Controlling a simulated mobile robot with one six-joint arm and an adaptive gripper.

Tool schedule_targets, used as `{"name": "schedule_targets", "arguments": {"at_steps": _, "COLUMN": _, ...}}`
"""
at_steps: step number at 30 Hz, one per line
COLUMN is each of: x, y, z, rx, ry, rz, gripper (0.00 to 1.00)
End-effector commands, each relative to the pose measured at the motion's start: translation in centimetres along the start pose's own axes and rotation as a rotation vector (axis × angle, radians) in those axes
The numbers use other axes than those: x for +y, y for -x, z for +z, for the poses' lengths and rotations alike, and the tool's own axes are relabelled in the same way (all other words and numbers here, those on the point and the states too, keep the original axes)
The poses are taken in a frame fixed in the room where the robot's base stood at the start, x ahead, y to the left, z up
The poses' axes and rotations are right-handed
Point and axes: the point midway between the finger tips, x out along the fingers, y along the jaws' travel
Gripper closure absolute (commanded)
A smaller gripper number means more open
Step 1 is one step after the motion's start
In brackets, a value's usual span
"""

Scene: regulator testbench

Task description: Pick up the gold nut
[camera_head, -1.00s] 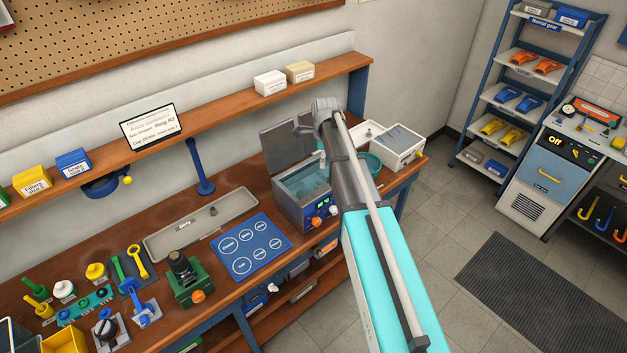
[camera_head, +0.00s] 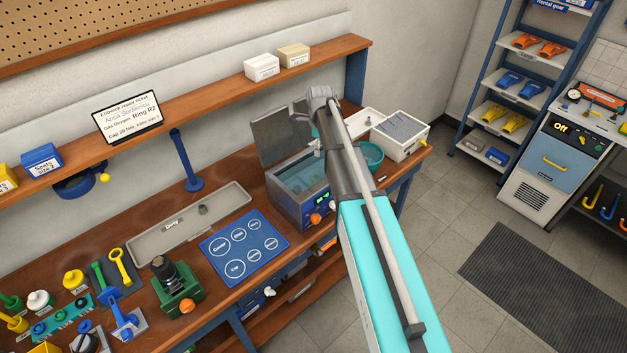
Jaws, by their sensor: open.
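I cannot make out a gold nut in this view. A small dark grey-green part (camera_head: 203,209) lies in the long grey tray (camera_head: 160,240) labelled "Dirty", but its kind is too small to tell. My arm reaches from the lower right up over the bench's right part. My gripper is hidden behind the arm's own links, so its fingers and what is under them do not show.
An open-lidded bath (camera_head: 298,205) with liquid stands beside the arm. Left of it are a blue circle-marked mat (camera_head: 243,268) and a green fixture (camera_head: 180,300). A teal bowl (camera_head: 371,158) and white box (camera_head: 401,136) stand right.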

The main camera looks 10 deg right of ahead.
Motion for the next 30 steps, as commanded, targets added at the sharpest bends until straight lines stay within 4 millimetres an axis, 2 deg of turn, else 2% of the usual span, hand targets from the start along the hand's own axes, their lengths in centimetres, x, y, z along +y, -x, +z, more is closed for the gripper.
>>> {"name": "schedule_targets", "arguments": {"at_steps": 13, "x": 0.4, "y": -0.6, "z": 0.8, "rx": 0.0, "ry": 0.013, "rz": 0.0, "gripper": 0.26}}
{"name": "schedule_targets", "arguments": {"at_steps": 30, "x": 0.5, "y": -4.8, "z": 0.9, "rx": 0.0, "ry": 0.014, "rz": 0.0, "gripper": 0.26}}
